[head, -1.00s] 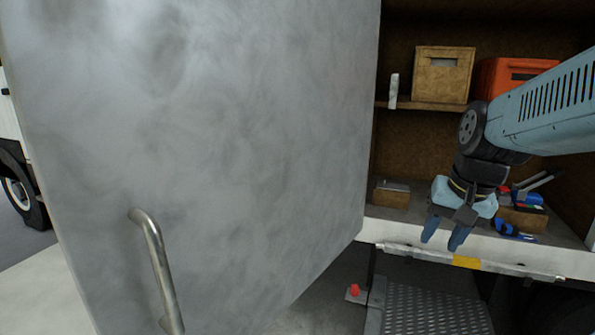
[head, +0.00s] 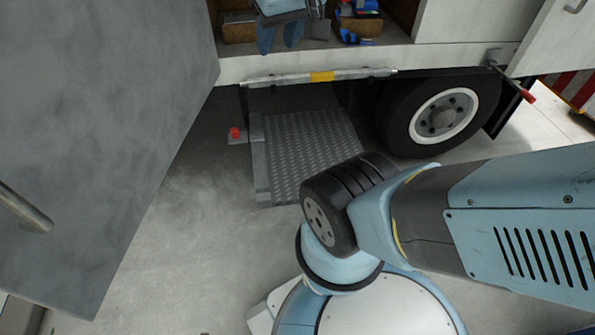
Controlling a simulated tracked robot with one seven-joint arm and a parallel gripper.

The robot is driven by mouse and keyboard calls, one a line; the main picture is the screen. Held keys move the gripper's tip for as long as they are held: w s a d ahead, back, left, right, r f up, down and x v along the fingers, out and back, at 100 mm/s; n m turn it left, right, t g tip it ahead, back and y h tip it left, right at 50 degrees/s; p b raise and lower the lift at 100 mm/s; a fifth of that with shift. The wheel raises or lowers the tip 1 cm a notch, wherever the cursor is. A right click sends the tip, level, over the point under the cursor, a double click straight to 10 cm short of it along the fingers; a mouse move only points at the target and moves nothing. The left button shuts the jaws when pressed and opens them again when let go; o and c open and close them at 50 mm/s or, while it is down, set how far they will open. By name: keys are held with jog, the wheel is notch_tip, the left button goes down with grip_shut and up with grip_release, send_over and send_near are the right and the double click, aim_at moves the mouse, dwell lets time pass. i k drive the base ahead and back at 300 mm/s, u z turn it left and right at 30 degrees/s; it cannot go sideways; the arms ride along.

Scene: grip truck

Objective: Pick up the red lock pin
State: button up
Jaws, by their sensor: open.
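The red lock pin (head: 235,133) is small in the head view. It stands on a grey bracket at the left side of the ribbed metal step, below the truck's sill. My gripper (head: 279,42) shows at the top edge of the view, with its two blue fingers pointing down and apart. It is open and empty, in front of the truck's compartment and above the pin, a little to its right. The upper part of the gripper is cut off by the frame edge.
A large grey door (head: 100,130) stands open on the left. The ribbed step (head: 310,145) hangs under the sill (head: 290,68), beside a wheel (head: 442,118). A red-handled lever (head: 525,95) sticks out at the right. Concrete floor left of the step is clear.

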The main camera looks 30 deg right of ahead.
aim_at(236, 134)
jog(key=u, duration=0.4)
jog(key=k, duration=1.1)
jog(key=z, duration=0.7)
jog(key=i, duration=1)
jog(key=u, duration=0.1)
